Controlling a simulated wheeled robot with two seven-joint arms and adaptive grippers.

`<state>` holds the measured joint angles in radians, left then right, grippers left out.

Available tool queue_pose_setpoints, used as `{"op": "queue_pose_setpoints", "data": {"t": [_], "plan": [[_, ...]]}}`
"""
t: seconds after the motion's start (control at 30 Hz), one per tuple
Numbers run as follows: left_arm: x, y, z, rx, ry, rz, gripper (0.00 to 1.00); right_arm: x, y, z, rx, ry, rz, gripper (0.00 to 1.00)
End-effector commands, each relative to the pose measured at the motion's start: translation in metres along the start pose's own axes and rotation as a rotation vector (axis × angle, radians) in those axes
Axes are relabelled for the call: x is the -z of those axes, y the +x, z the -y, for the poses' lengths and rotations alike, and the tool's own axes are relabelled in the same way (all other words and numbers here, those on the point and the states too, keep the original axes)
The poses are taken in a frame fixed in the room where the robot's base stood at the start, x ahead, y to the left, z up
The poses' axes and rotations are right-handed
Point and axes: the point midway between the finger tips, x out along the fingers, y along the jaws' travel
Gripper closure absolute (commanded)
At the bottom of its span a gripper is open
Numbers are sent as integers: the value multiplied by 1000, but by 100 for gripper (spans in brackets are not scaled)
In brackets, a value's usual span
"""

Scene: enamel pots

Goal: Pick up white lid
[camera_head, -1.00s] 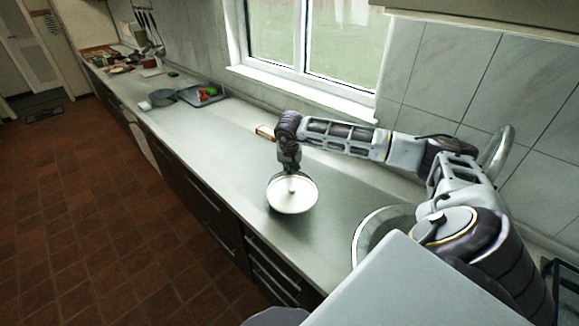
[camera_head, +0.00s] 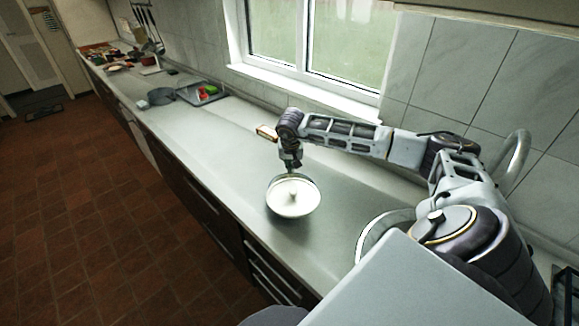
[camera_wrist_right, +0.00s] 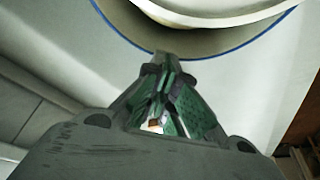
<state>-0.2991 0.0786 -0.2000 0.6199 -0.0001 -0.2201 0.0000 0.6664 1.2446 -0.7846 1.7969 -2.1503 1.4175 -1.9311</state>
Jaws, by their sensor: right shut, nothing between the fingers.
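The white lid (camera_head: 293,194) is round with a small knob in its middle. It sits on a pale pot (camera_head: 291,214) on the counter, in the centre of the head view. In the right wrist view, a pale curved edge with a blue rim (camera_wrist_right: 206,50) crosses the top; I cannot tell where lid and pot part there. My right gripper (camera_head: 292,166) is at the far side of the lid, pointing down. In the wrist view its fingertips (camera_wrist_right: 168,60) are together with nothing between them, close to the blue rim. My left gripper is out of view.
A long grey counter (camera_head: 190,140) runs along the window wall and is clear to the left of the pot. A round sink (camera_head: 372,240) lies to the right. A small box (camera_head: 267,133) stands behind. A tray (camera_head: 203,93) and a dark pan (camera_head: 161,96) are farther off.

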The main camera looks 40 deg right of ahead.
Motion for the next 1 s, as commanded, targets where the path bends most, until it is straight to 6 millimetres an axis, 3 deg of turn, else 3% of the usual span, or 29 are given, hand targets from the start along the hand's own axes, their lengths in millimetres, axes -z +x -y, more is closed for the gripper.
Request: {"op": "queue_pose_setpoints", "data": {"t": [0.13, 0.47, 1.0], "plan": [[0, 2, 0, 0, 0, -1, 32, 2, 2, -4, -3, 4, -1, 100], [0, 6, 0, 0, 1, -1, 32, 2, -25, -3, -1, 2, -2, 100], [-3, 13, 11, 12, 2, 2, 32, 2, -90, -2, -1, 3, -2, 100]]}}
